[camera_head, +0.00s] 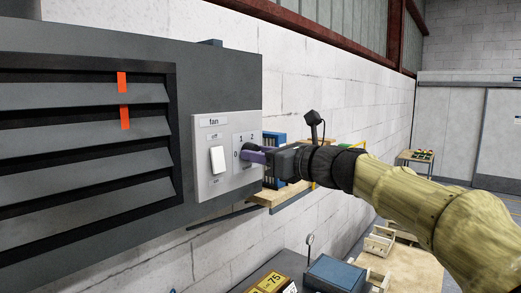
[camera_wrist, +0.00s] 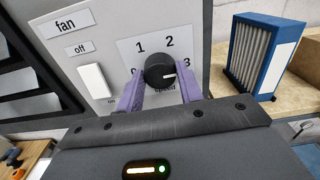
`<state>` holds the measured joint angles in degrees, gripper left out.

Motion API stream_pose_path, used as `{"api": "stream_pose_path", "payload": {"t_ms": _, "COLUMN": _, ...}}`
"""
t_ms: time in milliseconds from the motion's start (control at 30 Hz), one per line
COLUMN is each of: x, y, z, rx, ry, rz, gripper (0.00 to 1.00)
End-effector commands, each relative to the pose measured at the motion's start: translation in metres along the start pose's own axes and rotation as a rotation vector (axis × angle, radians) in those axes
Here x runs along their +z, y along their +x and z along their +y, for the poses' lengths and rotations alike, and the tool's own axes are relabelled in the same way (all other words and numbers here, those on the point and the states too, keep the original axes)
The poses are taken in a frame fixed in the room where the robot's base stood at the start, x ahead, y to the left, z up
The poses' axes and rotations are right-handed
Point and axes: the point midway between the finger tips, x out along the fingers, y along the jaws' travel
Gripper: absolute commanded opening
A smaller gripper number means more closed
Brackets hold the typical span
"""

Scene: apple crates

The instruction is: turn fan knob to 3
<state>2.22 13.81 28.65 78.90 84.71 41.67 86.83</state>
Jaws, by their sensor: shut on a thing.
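The black round fan knob (camera_wrist: 157,68) sits on a white panel marked 1 and 2 above it, with "speed" below. Its white mark points to the right, toward the side where a partly hidden 3 shows behind the right finger. My gripper (camera_wrist: 161,90) has its two purple fingers on either side of the knob, shut on it. In the head view my gripper (camera_head: 254,156) reaches the panel from the right and hides most of the knob. The fan control panel (camera_head: 203,132) carries the label "fan".
A white rocker switch (camera_head: 217,160), labelled off and on, is left of the knob. Dark fan louvres (camera_head: 70,145) with orange ribbon are further left. A blue-framed filter (camera_wrist: 262,55) stands on a wooden shelf (camera_head: 283,195) to the right.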

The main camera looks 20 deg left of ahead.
Motion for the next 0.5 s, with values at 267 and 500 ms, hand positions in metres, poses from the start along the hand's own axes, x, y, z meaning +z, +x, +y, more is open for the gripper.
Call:
{"api": "stream_pose_path", "payload": {"t_ms": 267, "x": -0.0034, "y": 0.0001, "z": -0.0009, "rx": 0.0, "ry": 0.045, "rz": 0.005, "gripper": 0.14}}
{"api": "stream_pose_path", "payload": {"t_ms": 500, "x": -0.0038, "y": 0.0002, "z": -0.0008, "rx": 0.0, "ry": 0.045, "rz": 0.005, "gripper": 0.14}}
